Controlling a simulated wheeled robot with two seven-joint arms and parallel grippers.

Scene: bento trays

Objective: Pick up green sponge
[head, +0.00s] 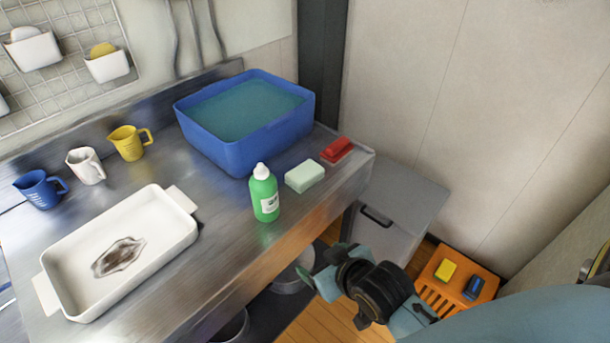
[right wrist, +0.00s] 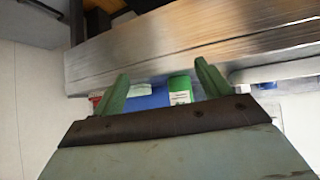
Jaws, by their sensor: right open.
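The pale green sponge (head: 305,176) lies on the steel counter near its front edge, between a green bottle (head: 264,194) and a red block-like item (head: 336,150). In the right wrist view the pale sponge (right wrist: 139,90) shows only partly, beyond the counter edge and near the left finger. My right gripper (head: 306,270) is open and empty, in front of the counter and below its top, apart from the sponge. Its two green fingers (right wrist: 162,84) stand wide apart in the wrist view. My left gripper is not in view.
A blue basin of water (head: 240,155) stands behind the sponge. A white tray (head: 175,247) with a brown stain lies at left, with several jugs behind it. A grey bin (head: 405,190) and an orange crate (head: 490,285) holding yellow and blue items are at right.

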